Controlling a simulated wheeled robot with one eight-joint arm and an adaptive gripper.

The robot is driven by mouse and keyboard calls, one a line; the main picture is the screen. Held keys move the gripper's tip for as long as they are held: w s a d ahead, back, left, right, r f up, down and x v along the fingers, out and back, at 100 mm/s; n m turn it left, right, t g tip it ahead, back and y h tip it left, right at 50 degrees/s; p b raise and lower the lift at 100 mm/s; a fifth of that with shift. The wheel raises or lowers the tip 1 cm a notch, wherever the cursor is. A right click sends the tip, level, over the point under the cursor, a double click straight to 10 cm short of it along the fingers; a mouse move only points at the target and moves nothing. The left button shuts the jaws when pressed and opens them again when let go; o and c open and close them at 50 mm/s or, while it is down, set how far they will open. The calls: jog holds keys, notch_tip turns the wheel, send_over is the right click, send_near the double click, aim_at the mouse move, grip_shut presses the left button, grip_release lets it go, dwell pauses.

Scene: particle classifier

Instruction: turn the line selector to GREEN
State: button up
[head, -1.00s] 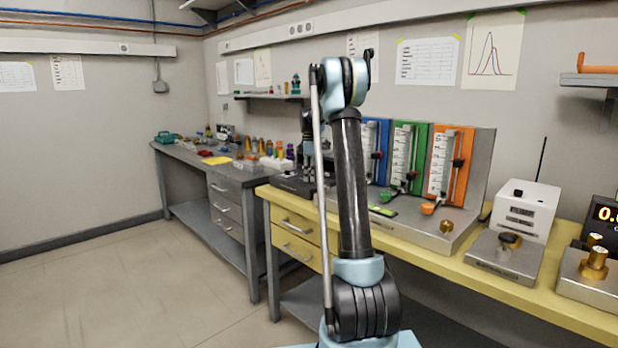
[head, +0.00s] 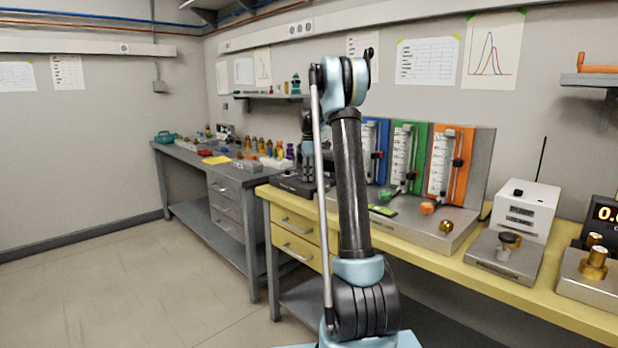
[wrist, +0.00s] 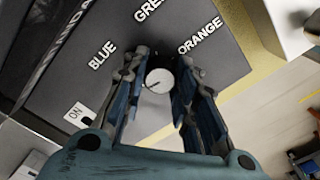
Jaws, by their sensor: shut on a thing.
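The line selector is a dark box (wrist: 70,75) with white BLUE, GREEN and ORANGE labels. The GREEN label is partly cut off at the top of the wrist view. Its round knob has a pale cap (wrist: 160,80) with a short dark mark toward the lower left. My gripper (wrist: 160,75) is shut on the knob, one finger on each side; the fingers hide the knob's sides. In the head view the box (head: 288,184) sits at the left end of the yellow bench, with my gripper (head: 306,172) over it, partly behind my arm.
Blue, green and orange flowmeter panels (head: 408,155) stand just right of the selector. An ON label (wrist: 80,115) lies at the box's lower left in the wrist view. A white instrument (head: 525,210) stands farther right. A grey bench (head: 235,175) with several small items is at left.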

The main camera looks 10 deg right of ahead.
jog(key=m, duration=0.5)
jog(key=shift+w, duration=0.15)
jog(key=m, duration=0.5)
jog(key=shift+m, duration=0.4)
jog(key=m, duration=0.5)
jog(key=shift+m, duration=0.3)
jog(key=m, duration=0.5)
jog(key=shift+r, duration=0.1)
jog(key=shift+m, duration=0.3)
jog(key=o, duration=1.1)
